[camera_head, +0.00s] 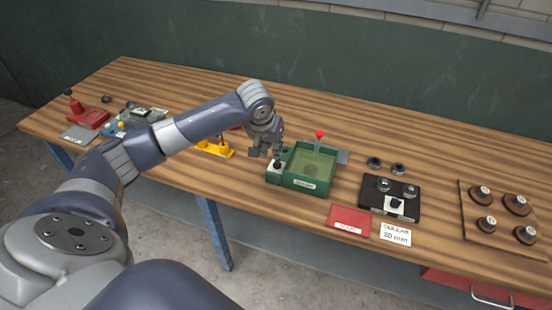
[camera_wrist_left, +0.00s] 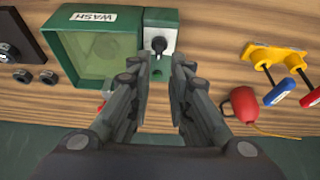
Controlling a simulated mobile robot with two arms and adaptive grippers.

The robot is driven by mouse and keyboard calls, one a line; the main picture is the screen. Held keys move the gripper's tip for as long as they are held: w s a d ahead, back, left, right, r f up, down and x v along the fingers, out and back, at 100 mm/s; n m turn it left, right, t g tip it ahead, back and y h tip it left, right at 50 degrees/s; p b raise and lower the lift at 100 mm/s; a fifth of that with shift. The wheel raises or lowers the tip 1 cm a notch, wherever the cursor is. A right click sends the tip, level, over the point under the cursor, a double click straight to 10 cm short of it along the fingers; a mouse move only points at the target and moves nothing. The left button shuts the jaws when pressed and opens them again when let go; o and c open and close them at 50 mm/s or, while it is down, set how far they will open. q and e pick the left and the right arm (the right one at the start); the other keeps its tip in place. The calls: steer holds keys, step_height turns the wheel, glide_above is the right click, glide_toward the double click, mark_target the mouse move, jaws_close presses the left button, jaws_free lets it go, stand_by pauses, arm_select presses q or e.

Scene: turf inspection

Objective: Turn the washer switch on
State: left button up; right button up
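The washer is a green box (camera_head: 300,181) with a pale green basin and a label on its front. In the left wrist view the green box (camera_wrist_left: 65,45) bears a label reading WASH. Its switch (camera_head: 276,168) is a black toggle on a white plate at the box's left corner; it also shows in the wrist view (camera_wrist_left: 159,44). My left gripper (camera_head: 266,152) is right by the switch. In the wrist view its fingers (camera_wrist_left: 160,72) are apart with nothing between them, tips just short of the toggle. Contact cannot be told. My right gripper is out of view.
A red-knobbed lever (camera_head: 319,136) rises behind the basin. A yellow holder (camera_head: 215,149) with tools stands left of the washer. To the right lie black rings (camera_head: 374,162), a black tray (camera_head: 375,206), a red plate (camera_head: 348,220) and a wooden board (camera_head: 470,228) with knobs.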

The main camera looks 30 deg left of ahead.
mark_target(277, 162)
arm_select(q)
steer(key=p+x, duration=0.1)
steer(key=x, duration=0.8)
jaws_close()
